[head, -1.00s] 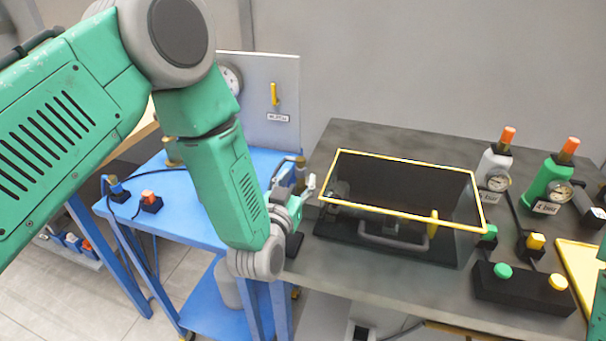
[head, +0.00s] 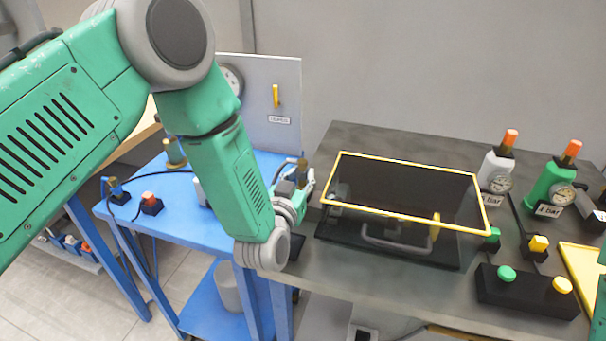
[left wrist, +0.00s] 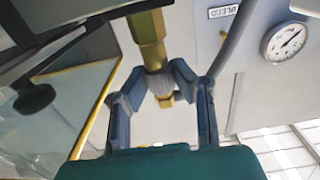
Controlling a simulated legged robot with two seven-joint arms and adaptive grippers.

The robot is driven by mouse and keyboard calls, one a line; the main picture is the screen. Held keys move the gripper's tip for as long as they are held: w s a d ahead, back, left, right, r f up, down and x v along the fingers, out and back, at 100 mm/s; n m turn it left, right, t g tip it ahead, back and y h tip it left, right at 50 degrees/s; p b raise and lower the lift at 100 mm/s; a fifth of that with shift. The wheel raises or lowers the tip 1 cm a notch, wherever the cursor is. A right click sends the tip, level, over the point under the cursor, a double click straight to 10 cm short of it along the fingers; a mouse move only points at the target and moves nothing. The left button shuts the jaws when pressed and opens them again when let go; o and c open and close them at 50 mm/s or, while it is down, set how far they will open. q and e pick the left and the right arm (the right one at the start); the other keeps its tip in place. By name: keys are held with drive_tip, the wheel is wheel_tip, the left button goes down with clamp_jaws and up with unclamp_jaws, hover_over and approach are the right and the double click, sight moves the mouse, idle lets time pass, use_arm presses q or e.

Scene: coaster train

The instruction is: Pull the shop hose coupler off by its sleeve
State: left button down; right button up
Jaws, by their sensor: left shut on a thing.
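In the left wrist view, the grey knurled sleeve (left wrist: 160,84) of the hose coupler sits between the two fingers of my left gripper (left wrist: 160,88), which is shut on it. A brass hex fitting (left wrist: 148,42) is directly above the sleeve, and a small brass end (left wrist: 166,98) shows below it. I cannot tell whether the sleeve is drawn back. In the head view my left gripper (head: 305,183) is beside the right edge of the blue cart; my arm hides most of the coupler there. My right gripper is not in view.
The blue cart (head: 150,208) carries small fittings and a dark hose. Right of it, the grey bench (head: 400,285) bears a yellow-framed dark cover (head: 405,185), a button box (head: 525,290) and two gauged bottles. A panel (head: 275,90) stands behind the cart.

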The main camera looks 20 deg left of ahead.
sight(301, 163)
use_arm(q)
drive_tip(key=shift+r+p, duration=0.3)
drive_tip(key=shift+r, duration=0.15)
idle(0.3)
drive_tip(key=shift+r+p, duration=1.95)
drive_tip(key=shift+r, duration=0.7)
